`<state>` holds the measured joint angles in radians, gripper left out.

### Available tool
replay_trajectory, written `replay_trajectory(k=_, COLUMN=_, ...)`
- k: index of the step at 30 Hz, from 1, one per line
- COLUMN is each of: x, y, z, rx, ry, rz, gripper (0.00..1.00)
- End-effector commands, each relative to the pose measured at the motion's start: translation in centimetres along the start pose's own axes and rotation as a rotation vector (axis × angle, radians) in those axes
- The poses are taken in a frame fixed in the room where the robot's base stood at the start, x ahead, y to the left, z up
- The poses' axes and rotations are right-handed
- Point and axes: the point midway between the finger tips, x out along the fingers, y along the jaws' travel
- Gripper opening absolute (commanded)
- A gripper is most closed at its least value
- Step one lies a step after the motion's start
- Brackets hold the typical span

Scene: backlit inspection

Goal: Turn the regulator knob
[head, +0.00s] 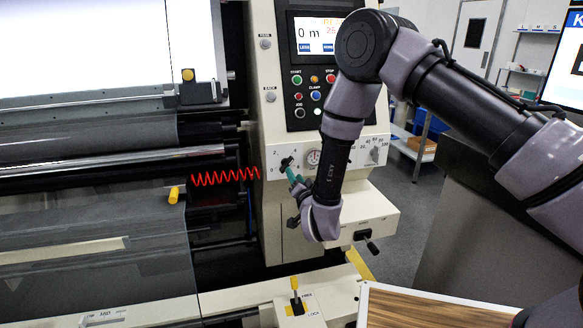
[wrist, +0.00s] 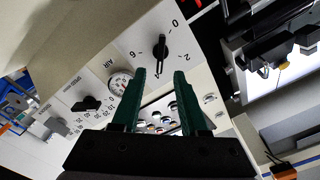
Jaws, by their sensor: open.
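The regulator knob (wrist: 161,50) is a black bar-shaped knob on a pale panel, beside a 0-to-6 scale and the word AIR. In the wrist view it sits just beyond my fingertips, in line with the gap between them, its long side running nearly up and down the picture. My gripper (wrist: 161,73) has two green fingers, apart with nothing between them. In the head view my gripper (head: 289,171) is at the front panel, close to the dark knob (head: 286,162) and partly covering it. I cannot tell whether the fingers touch the knob.
A round gauge (head: 313,157) is right of the knob in the head view. Further right is another dial (head: 375,153). Buttons and a screen (head: 317,35) are above. A red coiled hose (head: 225,176) hangs left. A lever (head: 295,291) stands below.

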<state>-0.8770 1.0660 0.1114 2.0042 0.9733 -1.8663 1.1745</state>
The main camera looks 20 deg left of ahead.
Motion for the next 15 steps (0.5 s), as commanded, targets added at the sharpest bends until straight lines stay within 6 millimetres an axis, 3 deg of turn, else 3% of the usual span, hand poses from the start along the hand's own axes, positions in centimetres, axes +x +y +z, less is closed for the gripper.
replay_trajectory(k=7, x=4.8, y=0.0, z=-0.1, rx=0.001, ry=0.003, rz=-0.001, gripper=0.44)
replay_trajectory(k=15, x=7.4, y=0.0, z=0.0, rx=0.000, ry=0.000, rz=0.000, gripper=0.44)
